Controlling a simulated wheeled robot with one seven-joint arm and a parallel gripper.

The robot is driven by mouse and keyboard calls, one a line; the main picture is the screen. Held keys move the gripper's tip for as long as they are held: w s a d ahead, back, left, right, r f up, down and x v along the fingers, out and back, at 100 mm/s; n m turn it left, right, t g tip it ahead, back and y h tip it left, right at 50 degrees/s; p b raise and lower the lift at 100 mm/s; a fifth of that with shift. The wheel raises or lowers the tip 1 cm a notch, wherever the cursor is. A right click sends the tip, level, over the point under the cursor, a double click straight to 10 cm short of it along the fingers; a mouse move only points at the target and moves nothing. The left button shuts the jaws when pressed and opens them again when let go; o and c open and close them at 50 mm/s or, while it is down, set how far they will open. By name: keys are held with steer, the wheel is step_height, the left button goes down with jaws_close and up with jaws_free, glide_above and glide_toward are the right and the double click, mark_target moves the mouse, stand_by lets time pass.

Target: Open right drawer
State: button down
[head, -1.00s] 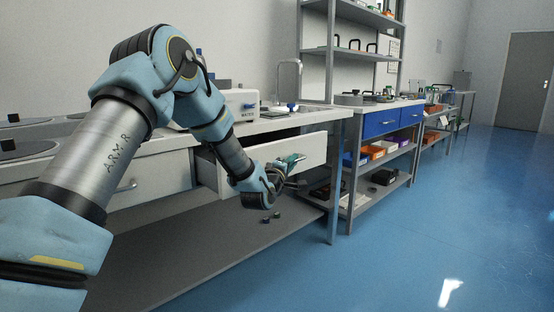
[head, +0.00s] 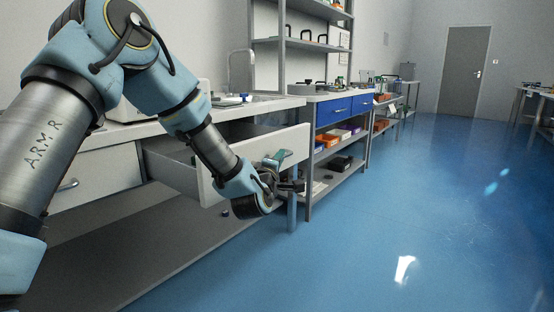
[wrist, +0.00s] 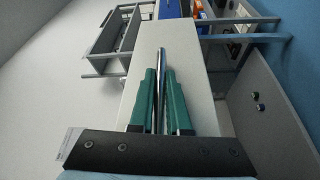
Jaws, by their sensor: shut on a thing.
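The right drawer stands pulled out of the white bench, its pale front (head: 292,143) well clear of the frame and its grey inside showing behind my arm. My gripper (head: 277,160) is at the outer face of this front. In the wrist view the green fingers (wrist: 161,95) are closed around the drawer's thin metal handle (wrist: 162,60), with the white drawer front (wrist: 150,50) just behind it. In the head view the handle is mostly hidden by my gripper.
The left drawer (head: 100,170) is shut, with its own handle (head: 68,185). A lower shelf (head: 130,240) runs below. A bench with blue drawers (head: 333,112) and bins stands beyond. The blue floor (head: 400,220) at right is clear.

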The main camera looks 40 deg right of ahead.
steer(key=c, duration=0.9)
jaws_free()
steer(key=p+v, duration=0.1)
steer(key=v, duration=0.9)
steer(key=shift+s+a+f, duration=0.1)
steer(key=shift+s+a, duration=0.15)
steer(key=shift+a, duration=0.05)
